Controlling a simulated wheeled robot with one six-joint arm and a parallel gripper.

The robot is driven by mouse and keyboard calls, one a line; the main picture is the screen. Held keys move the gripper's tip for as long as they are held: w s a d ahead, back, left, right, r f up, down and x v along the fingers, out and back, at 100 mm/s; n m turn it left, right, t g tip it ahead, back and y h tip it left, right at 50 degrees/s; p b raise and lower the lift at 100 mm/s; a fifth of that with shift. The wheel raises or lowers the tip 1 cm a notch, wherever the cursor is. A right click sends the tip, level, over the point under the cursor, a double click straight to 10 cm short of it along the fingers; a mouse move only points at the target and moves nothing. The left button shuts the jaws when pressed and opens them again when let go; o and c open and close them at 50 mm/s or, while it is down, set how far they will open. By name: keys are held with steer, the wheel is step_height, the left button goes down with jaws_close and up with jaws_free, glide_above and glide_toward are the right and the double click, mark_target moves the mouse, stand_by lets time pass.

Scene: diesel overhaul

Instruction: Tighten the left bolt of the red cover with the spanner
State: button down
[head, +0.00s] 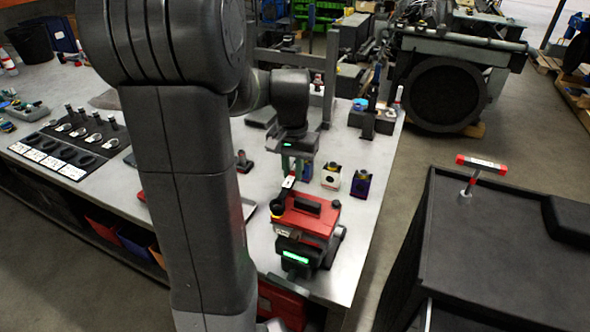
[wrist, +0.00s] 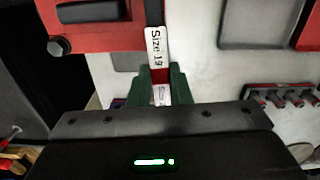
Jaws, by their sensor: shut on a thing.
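The red cover (head: 318,222) sits on top of a dark unit on the workbench. It also fills the upper left of the wrist view (wrist: 112,36). My gripper (head: 295,172) is above and behind the cover. Its green fingers are shut on the spanner (wrist: 157,45), whose white label reads "Size 19". In the head view the spanner (head: 288,182) slants down to the cover's left corner. Its dark head is at the left bolt there; I cannot tell whether it is seated. A hex bolt (wrist: 59,46) shows at the cover's other side in the wrist view.
A black tool board (head: 66,146) lies at the left of the bench (head: 355,262). A dark cabinet with a red-handled tool (head: 481,163) stands at right, across a floor gap.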

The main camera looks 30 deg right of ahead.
steer(key=a+n, duration=0.1)
steer(key=w+a+n, duration=0.1)
steer(key=n, duration=0.1)
steer(key=w+a+n, duration=0.1)
steer(key=a+n, duration=0.1)
steer(key=shift+w, duration=0.25)
stand_by(0.4)
steer(key=shift+f+b, duration=0.55)
steer(key=shift+f, duration=0.3)
steer(key=shift+d, duration=0.1)
steer(key=shift+s+d+m, duration=0.25)
steer(key=shift+d+m, duration=0.25)
steer(key=shift+m, duration=0.1)
steer(key=shift+s+d+m, duration=0.25)
steer(key=shift+d+m, duration=0.25)
steer(key=shift+m, duration=0.1)
